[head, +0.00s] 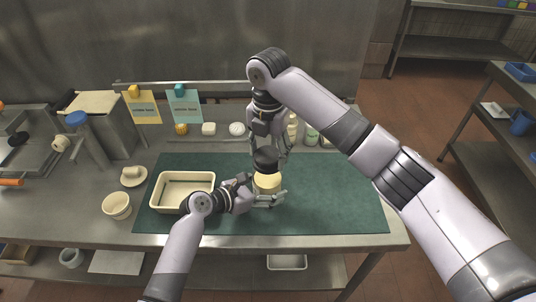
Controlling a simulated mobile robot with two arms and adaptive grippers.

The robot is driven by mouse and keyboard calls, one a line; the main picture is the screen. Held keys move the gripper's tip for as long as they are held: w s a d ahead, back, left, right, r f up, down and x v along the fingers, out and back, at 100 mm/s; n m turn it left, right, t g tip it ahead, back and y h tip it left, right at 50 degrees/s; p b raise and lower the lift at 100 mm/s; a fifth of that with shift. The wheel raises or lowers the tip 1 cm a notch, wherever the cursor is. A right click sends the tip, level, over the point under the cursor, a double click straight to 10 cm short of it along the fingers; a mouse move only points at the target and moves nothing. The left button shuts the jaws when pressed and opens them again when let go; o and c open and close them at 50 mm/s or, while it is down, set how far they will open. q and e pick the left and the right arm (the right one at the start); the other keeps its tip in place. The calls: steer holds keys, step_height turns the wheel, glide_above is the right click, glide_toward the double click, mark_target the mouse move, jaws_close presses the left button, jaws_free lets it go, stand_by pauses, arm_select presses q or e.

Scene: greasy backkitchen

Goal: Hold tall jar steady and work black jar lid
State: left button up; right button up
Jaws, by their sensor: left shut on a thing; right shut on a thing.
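The tall jar (267,182) has a pale yellow body and stands on the green mat (335,200). My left gripper (266,193) comes in low from the left and is shut around the jar's body. The black jar lid (265,160) is at the top of the jar, directly above the yellow body. I cannot tell whether it is seated or lifted slightly. My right gripper (270,150) points down from above and is shut on the black lid. The fingers partly hide both the jar and the lid.
A cream tray (157,197) lies left of the jar on the mat. A cream bowl (117,206) stands farther left. Small bottles (311,136) and several small items stand behind the mat. Yellow (145,108) and blue (185,107) cards hang at the back. The mat's right side is clear.

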mark_target(268, 153)
arm_select(q)
steer(key=shift+f, duration=0.15)
arm_select(e)
steer(key=shift+r, duration=2.45)
steer(key=shift+r, duration=0.1)
steer(key=shift+r, duration=2.4)
arm_select(q)
steer(key=o, duration=1.6)
arm_select(e)
steer(key=w+d+r, duration=0.1)
steer(key=d+r, duration=0.4)
steer(key=r, duration=0.1)
steer(key=shift+w+d, duration=0.4)
